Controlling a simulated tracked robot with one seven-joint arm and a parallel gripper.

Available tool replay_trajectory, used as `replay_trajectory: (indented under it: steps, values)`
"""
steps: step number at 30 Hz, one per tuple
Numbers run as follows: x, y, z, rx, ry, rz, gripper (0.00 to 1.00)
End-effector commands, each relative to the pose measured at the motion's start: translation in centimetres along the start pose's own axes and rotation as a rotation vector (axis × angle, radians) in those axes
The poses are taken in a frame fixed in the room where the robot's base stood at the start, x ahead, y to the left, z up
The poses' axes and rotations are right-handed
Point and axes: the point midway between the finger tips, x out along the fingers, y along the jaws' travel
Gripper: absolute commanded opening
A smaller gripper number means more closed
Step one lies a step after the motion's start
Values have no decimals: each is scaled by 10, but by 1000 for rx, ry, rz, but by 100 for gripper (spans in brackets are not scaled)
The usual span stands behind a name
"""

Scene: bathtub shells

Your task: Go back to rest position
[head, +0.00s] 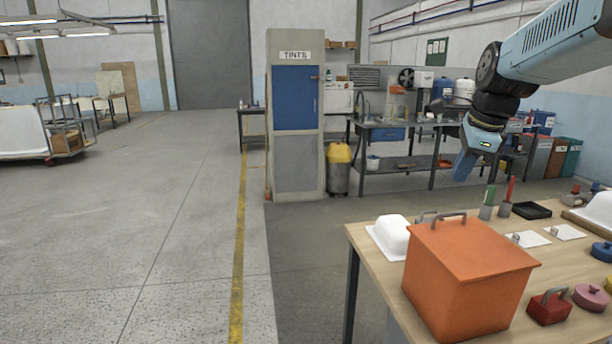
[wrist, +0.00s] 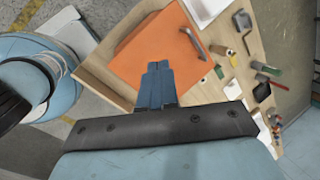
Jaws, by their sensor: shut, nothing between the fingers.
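My gripper (head: 464,168) hangs in the air above and behind the workbench (head: 369,245) at the right of the head view, with its fingers pointing down. In the wrist view my gripper (wrist: 158,68) shows its fingers together and empty. An orange box with a grey-handled lid (head: 468,265) stands on the bench's near left part. It also shows in the wrist view as an orange lid (wrist: 135,50) beyond the fingertips. The gripper is apart from the box and from everything on the bench.
On the bench are a white shell (head: 391,237), a red handled block (head: 549,308), a pink round piece (head: 589,297), a black tray (head: 531,210) and upright tools in holders (head: 487,212). A cabinet marked TINTS (head: 296,160) stands behind. Open floor (head: 150,220) lies left.

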Motion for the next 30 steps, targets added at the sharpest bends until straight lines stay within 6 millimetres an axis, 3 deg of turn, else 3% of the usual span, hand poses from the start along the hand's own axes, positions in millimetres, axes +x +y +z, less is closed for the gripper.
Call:
replay_trajectory:
  steps: [9, 21, 30]
  values:
    - [-11, 64, 17, -597, 5, -47, 0]
    - [-11, 142, 28, -1353, 65, -96, 0]
    - [-4, 184, 29, -1792, 130, -106, 0]
